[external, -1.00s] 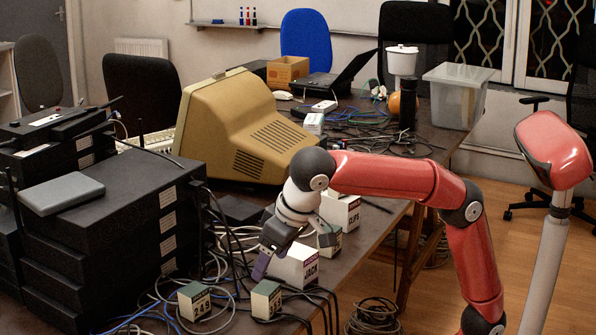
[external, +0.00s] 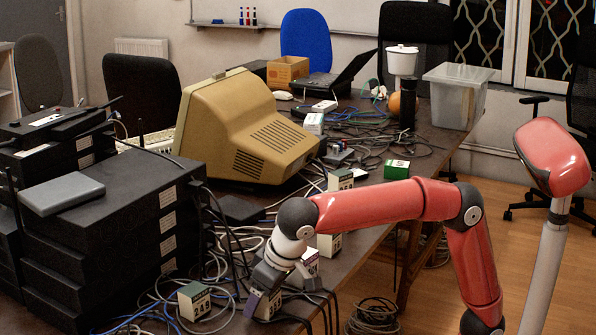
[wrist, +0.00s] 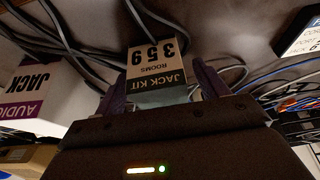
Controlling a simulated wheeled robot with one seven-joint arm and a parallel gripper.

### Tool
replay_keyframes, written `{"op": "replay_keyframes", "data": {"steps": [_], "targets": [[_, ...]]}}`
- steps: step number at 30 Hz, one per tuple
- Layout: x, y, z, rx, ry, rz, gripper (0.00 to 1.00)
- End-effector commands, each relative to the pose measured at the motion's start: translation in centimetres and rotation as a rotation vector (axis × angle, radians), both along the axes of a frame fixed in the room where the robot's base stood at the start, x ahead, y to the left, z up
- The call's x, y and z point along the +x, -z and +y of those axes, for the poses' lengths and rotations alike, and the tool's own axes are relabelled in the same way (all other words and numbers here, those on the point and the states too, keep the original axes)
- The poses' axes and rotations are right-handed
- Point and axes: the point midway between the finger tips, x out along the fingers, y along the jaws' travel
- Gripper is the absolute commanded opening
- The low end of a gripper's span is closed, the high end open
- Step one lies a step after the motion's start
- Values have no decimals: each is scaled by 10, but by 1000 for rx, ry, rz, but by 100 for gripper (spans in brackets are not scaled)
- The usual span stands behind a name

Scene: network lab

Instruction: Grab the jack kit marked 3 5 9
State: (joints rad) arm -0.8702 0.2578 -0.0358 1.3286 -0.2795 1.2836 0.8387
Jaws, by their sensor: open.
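The jack kit marked 3 5 9 (wrist: 158,62) is a small box with a tan and black label, upside down in the wrist view. It lies between the two purple fingers of my gripper (wrist: 162,88). The fingers are open, one on each side; I cannot tell whether they touch it. In the external view my gripper (external: 262,302) points down at the front of the table, around a small box (external: 274,306) partly hidden by the fingers.
A green-topped box marked 249 (external: 194,302) stands just left. A white box marked audio jack (wrist: 32,92) is close by, left in the wrist view. Cables run around the boxes. Black stacked equipment (external: 100,235) stands left, a beige monitor (external: 245,130) behind.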

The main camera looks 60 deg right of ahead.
Motion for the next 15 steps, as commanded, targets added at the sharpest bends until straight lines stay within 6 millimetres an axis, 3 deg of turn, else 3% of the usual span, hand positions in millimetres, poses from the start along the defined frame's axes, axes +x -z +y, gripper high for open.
{"op": "replay_keyframes", "data": {"steps": [5, 15], "targets": [[0, 0, 0, 0, 0, 0, 71], [0, 0, 0, -1, 0, 1, 27]]}}
